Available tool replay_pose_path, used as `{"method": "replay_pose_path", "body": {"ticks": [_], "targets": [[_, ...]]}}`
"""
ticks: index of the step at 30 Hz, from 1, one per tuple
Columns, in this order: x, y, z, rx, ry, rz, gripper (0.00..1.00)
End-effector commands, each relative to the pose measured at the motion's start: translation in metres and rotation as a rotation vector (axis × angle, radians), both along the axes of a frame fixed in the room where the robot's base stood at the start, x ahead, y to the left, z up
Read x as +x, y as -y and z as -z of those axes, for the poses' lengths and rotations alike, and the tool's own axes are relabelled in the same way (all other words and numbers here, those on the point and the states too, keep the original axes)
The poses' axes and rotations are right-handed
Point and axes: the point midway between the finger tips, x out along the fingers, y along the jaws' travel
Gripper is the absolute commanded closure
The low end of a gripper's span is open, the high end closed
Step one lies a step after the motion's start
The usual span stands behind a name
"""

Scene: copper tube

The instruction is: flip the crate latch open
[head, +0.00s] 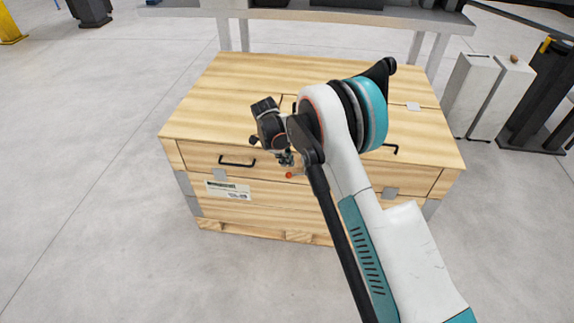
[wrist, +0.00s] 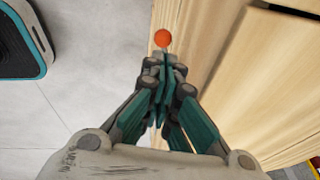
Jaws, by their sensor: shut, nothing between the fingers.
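The wooden crate (head: 215,108) stands on the floor in the middle of the head view. A small orange-red ball-shaped knob (head: 289,174) shows at its front face; I take it for the latch's end. In the wrist view the knob (wrist: 162,38) is just beyond my fingertips. My gripper (head: 285,160) is at the crate's front, close to the knob. In the wrist view my gripper (wrist: 165,62) is shut and empty, with its tips just below the knob. I cannot tell whether they touch it. The rest of the latch is hidden behind my gripper and arm.
Dark handles (head: 237,163) are on the crate's front, with a white label (head: 228,190) below on the left. A grey table (head: 340,14) stands behind the crate. Pale cabinets (head: 485,95) stand at the right.

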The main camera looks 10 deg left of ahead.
Motion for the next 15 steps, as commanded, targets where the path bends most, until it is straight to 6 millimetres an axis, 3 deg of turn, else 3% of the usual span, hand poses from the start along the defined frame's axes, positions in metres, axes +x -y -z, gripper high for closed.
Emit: {"method": "replay_pose_path", "body": {"ticks": [6, 15], "targets": [[-0.004, -0.027, -0.034, -0.002, -0.001, 0.002, 1.0], [-0.007, -0.047, -0.054, -0.001, 0.0, 0.004, 1.0]]}}
